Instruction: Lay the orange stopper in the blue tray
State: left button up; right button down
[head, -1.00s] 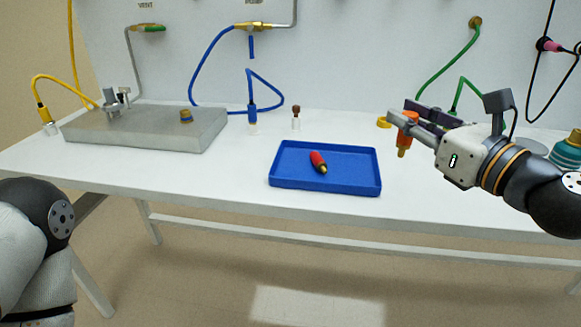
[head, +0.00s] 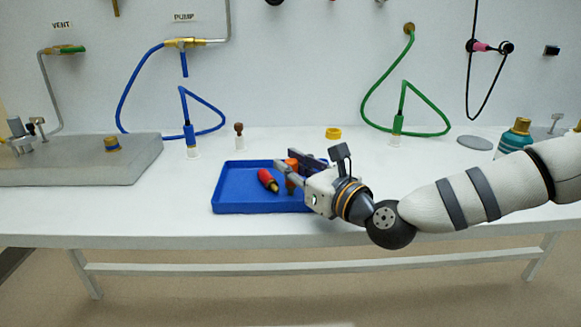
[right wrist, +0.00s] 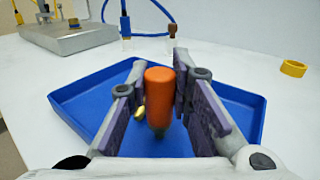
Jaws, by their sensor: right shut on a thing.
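The orange stopper (head: 291,163) is upright between the fingers of my right gripper (head: 286,161), which is shut on it. In the right wrist view the orange stopper (right wrist: 160,92) has its dark lower end pointing down. It is over the blue tray (head: 233,200), within the tray's right half. I cannot tell whether its lower end touches the tray floor. The blue tray (right wrist: 82,92) also fills the middle of the right wrist view. My right gripper hides the tray's right end in the head view. My left gripper is out of view.
A red stopper with a brass tip (head: 267,180) lies in the tray just left of the held one. A yellow ring (head: 333,133) and a small brown-topped vial (head: 239,130) stand behind the tray. A grey metal block (head: 80,165) is at the left. The table front is clear.

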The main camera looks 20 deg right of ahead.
jog(key=shift+r, duration=0.15)
jog(key=shift+f, duration=0.2)
jog(key=c, duration=1.9)
grip_release()
jog(key=shift+f, duration=0.1)
jog(key=o, duration=0.5)
jog(key=shift+c, duration=0.2)
